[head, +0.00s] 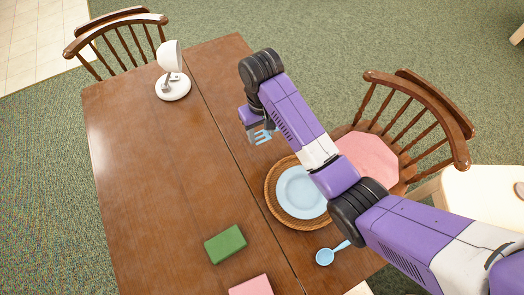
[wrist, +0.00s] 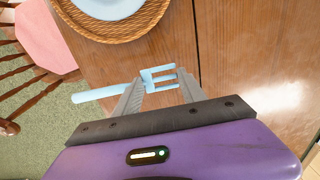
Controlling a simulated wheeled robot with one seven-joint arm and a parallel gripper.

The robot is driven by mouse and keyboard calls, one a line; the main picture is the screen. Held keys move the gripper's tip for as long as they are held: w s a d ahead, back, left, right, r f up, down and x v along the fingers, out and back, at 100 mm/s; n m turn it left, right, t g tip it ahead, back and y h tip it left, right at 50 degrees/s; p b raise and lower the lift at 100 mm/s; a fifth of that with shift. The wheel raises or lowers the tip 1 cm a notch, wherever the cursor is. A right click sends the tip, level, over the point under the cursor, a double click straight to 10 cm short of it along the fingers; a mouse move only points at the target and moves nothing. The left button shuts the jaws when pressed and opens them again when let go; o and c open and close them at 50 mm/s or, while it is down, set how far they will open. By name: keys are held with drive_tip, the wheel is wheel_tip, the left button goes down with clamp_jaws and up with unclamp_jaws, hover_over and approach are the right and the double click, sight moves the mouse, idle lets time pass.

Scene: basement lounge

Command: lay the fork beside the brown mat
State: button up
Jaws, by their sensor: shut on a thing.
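The light blue fork (wrist: 98,94) is held in my gripper (wrist: 158,84), with the fingers around its tined end and the handle sticking out to the left in the wrist view. In the head view the fork's tines (head: 264,136) show beside my gripper (head: 256,131), and its handle is hidden by my arm. The fork is apart from the mat; its height over the table is hard to tell. The round brown woven mat (head: 276,208) lies on the table just nearer than the gripper, and its edge shows at the top of the wrist view (wrist: 130,38).
A light blue plate (head: 300,193) sits on the mat. A blue spoon (head: 326,256) lies on its near side. A green block (head: 225,244), a pink block (head: 252,286) and a white lamp (head: 173,88) stand on the wooden table (head: 150,170). Chairs flank it.

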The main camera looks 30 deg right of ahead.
sight(261, 154)
wheel_tip(261, 154, down, 11)
drive_tip(key=shift+r, duration=0.15)
idle(0.4)
drive_tip(key=o, duration=1.3)
wheel_tip(261, 154, up, 12)
drive_tip(key=shift+r, duration=0.1)
